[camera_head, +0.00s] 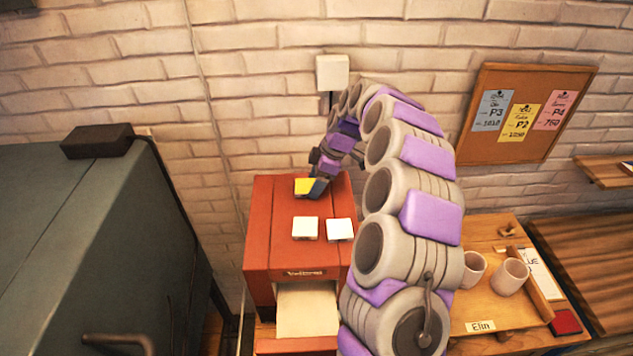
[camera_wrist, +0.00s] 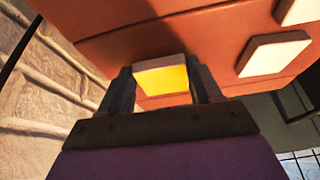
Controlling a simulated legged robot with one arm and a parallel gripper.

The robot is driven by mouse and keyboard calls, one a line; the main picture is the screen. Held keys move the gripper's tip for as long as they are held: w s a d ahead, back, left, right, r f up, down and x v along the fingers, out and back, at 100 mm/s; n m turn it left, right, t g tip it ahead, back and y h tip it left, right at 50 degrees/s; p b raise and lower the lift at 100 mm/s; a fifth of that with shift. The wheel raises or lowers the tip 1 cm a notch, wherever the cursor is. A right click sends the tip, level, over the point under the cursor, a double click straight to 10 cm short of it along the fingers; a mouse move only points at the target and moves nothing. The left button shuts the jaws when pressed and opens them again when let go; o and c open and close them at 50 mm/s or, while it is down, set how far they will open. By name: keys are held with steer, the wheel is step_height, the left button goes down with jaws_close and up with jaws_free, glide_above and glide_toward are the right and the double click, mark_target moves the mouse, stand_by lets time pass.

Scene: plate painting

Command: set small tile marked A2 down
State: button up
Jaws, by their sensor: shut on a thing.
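A small tile with a yellow face and pale edge (camera_head: 304,186) is at the back of the red box's top (camera_head: 272,213). In the wrist view the tile (camera_wrist: 162,76) sits between the two dark fingers of my gripper (camera_wrist: 163,88). My gripper (camera_head: 316,184) is shut on it. No marking can be read on it. I cannot tell whether the tile touches the box top or is held just above it. Two white tiles lie nearer the front of the top, one on the left (camera_head: 305,228) and one on the right (camera_head: 340,230); neither shows a readable mark.
A brick wall (camera_head: 260,100) stands close behind, with a white wall box (camera_head: 332,72). A dark green cabinet (camera_head: 80,230) is on the left. On the right a wooden table (camera_head: 484,232) holds two cups (camera_head: 511,277). Bare red surface shows left of the tiles.

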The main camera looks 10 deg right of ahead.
steer(key=shift+a+f, duration=0.35)
steer(key=shift+a, duration=0.8)
steer(key=o, duration=1.2)
steer(key=shift+d, duration=0.7)
